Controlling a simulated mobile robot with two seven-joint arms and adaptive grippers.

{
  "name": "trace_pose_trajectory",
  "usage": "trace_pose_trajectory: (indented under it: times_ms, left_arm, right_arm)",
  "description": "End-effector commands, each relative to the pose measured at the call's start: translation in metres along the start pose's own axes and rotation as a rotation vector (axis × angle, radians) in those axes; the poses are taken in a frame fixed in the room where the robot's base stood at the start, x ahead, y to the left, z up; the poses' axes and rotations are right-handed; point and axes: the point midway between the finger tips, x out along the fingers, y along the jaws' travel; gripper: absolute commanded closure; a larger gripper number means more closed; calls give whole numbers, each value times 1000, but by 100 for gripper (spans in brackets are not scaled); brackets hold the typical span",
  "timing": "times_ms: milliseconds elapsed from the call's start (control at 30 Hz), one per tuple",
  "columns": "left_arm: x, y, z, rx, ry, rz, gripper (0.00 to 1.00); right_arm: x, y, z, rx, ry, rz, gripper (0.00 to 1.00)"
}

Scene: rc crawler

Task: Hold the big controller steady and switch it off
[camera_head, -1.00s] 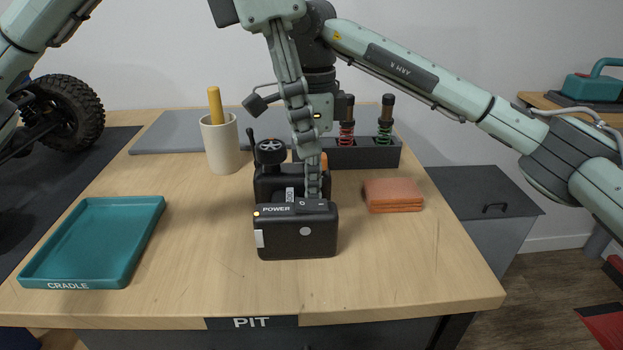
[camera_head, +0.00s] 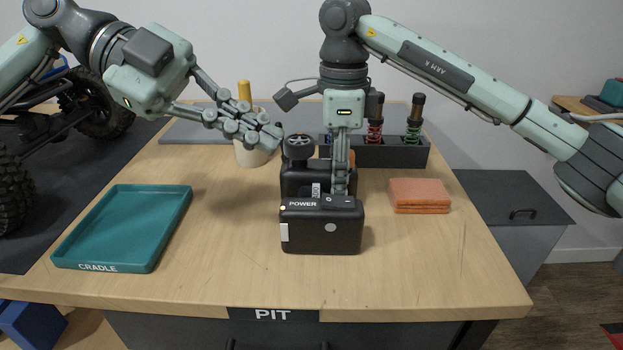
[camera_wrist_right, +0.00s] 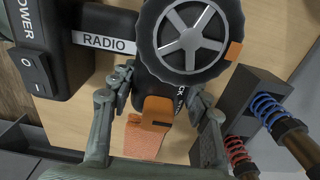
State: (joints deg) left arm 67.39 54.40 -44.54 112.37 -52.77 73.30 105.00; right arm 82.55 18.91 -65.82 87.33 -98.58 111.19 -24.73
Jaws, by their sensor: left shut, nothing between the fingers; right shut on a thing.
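The big controller (camera_head: 321,230) stands upright on the table, a black box with a POWER label, a RADIO tag and a wheel on top. A small amber light glows beside POWER. Its rocker switch (camera_wrist_right: 35,73) shows in the right wrist view; I cannot tell which side is pressed. My right gripper (camera_head: 342,190) comes down from above and is shut on the controller; its fingers (camera_wrist_right: 162,95) straddle the part with the orange trigger (camera_wrist_right: 157,112). My left gripper (camera_head: 272,139) is shut and empty, up and left of the controller, in front of a cream cup.
A teal CRADLE tray (camera_head: 180,222) lies at left. The cream cup (camera_head: 252,157) and a dark rack (camera_head: 393,153) with shock absorbers stand behind. Orange cloths (camera_head: 419,196) lie at right. A wheeled crawler (camera_head: 100,110) is at far left. The table front is clear.

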Motion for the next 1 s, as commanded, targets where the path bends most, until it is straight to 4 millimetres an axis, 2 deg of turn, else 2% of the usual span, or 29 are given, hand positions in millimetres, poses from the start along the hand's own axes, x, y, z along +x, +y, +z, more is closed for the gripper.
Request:
trace_pose_trajectory:
  times_ms: [100, 200, 300, 433, 767, 867, 1000]
  left_arm:
    - [-14, 3, 6, -305, 45, -79, 100]
    - [-22, 4, 9, -491, 81, -122, 100]
    - [-27, 3, 10, -604, 104, -146, 100]
    - [-30, 3, 10, -662, 118, -159, 100]
    - [-29, 2, 10, -662, 118, -158, 100]
    - [-22, 2, 10, -661, 118, -155, 100]
    - [-2, -2, 8, -658, 119, -153, 100]
  right_arm:
    - [0, 0, 0, 0, 0, 0, 95]
    - [0, 0, 0, 0, 0, 0, 95]
    - [0, 0, 0, -1, 0, 0, 95]
    - [0, 0, 0, -1, 0, 0, 95]
    - [0, 0, 0, -1, 0, 0, 95]
    - [0, 0, 0, -1, 0, 0, 95]
    - [0, 0, 0, -1, 0, 0, 95]
